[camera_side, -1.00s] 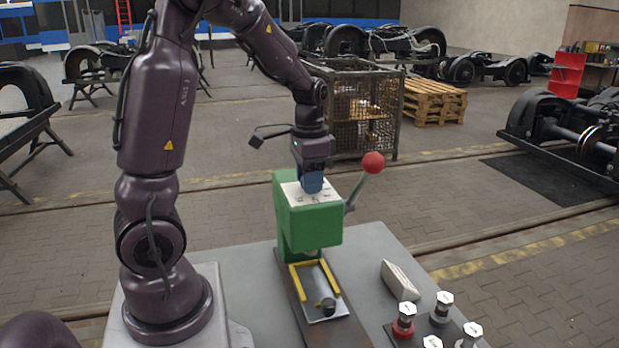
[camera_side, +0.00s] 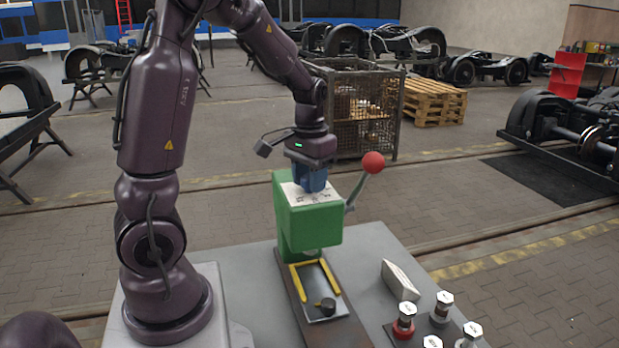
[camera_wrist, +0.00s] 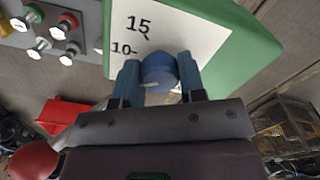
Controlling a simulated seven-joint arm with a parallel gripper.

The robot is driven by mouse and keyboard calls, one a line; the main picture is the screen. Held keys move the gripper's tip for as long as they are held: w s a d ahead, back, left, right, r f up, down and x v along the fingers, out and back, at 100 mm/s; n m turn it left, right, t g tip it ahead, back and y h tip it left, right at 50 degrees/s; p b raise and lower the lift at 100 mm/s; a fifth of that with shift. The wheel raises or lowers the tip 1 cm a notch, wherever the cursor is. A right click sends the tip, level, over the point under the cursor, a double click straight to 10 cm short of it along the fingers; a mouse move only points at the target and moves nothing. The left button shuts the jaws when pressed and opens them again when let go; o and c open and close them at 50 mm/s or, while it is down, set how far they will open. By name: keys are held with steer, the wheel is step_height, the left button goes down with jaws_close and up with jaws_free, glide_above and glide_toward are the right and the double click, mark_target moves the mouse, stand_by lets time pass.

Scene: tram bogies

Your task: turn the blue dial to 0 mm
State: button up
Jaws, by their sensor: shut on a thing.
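The blue dial (camera_wrist: 158,72) sits on a white scale plate (camera_wrist: 195,35) on top of the green press (camera_side: 312,226). The numbers 15 and 10 show on the plate in the wrist view; the rest of the scale is covered or out of frame. A light pointer mark shows on the dial's near side, but I cannot read its setting. My gripper (camera_wrist: 158,78) has its two blue fingers on either side of the dial and is shut on it. In the side view my gripper (camera_side: 311,186) points down onto the plate and hides the dial.
A lever with a red ball (camera_side: 373,162) rises at the press's right, close to my gripper. Below the press is a plate with yellow rails (camera_side: 329,290). A grey wedge-shaped block (camera_side: 400,280) and several capped stamps (camera_side: 443,305) stand at the right of the grey table.

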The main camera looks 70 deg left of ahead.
steer(key=n, duration=1.2)
steer(key=shift+r, duration=0.1)
stand_by(0.6)
steer(key=o, duration=0.9)
step_height(320, 180, up, 13)
steer(key=shift+f, duration=0.1)
